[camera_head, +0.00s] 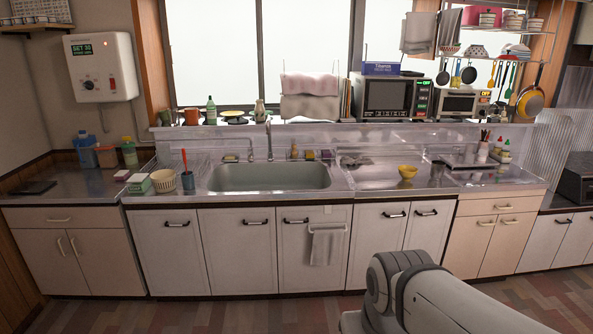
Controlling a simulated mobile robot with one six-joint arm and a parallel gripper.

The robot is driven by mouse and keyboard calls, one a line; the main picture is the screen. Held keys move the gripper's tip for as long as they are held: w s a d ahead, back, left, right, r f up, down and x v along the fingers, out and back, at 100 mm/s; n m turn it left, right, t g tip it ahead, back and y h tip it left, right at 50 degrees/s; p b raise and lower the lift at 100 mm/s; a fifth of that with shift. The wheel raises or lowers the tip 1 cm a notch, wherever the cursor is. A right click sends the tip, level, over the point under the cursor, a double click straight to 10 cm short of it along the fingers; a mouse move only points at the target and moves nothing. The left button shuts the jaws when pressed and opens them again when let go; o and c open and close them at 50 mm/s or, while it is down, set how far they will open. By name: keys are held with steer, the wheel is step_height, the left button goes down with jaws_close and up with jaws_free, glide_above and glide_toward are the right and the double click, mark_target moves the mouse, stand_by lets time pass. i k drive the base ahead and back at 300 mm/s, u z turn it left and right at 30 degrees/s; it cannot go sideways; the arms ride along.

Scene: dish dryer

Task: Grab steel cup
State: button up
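I cannot clearly make out a steel cup in the head view. A small blue-grey cup (188,184) with a red-handled tool in it stands on the counter left of the sink, but I cannot tell its material. Small cup-like items on the window ledge and shelf are too small to identify. Part of my arm shows at the lower right, in front of the cabinets. My gripper is outside the picture.
The steel sink (270,178) is set in the long counter. A yellow bowl (407,171) stands right of it, and a cream basket (164,181) left. A microwave (388,96) is at the back. A towel (326,246) hangs below the counter. The floor in front is clear.

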mark_target(437, 167)
steer(key=z, duration=0.25)
steer(key=i, duration=1.55)
steer(key=z, duration=0.9)
steer(key=i, duration=2.05)
steer(key=z, duration=0.65)
